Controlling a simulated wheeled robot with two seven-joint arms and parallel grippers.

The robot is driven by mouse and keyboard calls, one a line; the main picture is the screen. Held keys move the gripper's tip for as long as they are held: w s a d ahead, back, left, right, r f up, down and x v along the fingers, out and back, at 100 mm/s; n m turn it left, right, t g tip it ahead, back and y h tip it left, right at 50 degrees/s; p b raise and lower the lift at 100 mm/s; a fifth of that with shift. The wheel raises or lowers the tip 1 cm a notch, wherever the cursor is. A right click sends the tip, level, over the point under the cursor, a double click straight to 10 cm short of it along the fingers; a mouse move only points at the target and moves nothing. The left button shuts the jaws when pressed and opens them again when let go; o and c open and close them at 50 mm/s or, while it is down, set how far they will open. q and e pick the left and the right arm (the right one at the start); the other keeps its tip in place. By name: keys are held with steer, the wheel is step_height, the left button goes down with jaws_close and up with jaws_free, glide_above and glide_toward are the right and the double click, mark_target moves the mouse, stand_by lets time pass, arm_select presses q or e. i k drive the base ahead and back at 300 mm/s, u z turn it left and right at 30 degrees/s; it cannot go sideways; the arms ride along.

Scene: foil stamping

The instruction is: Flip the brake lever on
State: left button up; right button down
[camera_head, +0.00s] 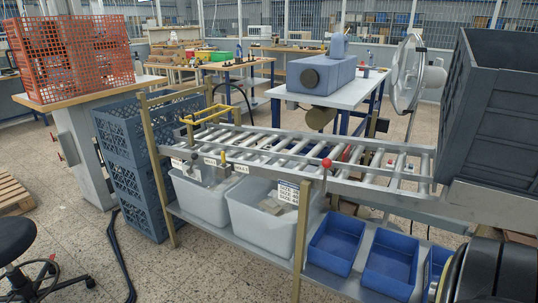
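A lever with a red ball knob (327,163) stands on the near side rail of the roller conveyor (285,152), just above the front leg. It looks close to upright. It is the likeliest brake lever, though no label on it can be read. A thin yellow upright piece (223,158) and a small dark-tipped piece (194,159) stand further left on the same rail; I cannot tell what they are. Neither of my grippers is in view, and nothing touches the red-knobbed lever.
White bins (203,203) and blue trays (334,245) sit on the shelf below the rollers. A dark grey crate (488,105) stands at the conveyor's right end. Stacked blue-grey crates (140,165) stand at its left. A black stool (18,240) is at lower left. Space above the middle rollers is clear.

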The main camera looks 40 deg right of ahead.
mark_target(194, 156)
steer(key=z, duration=0.45)
steer(key=i, duration=0.4)
steer(key=z, duration=0.35)
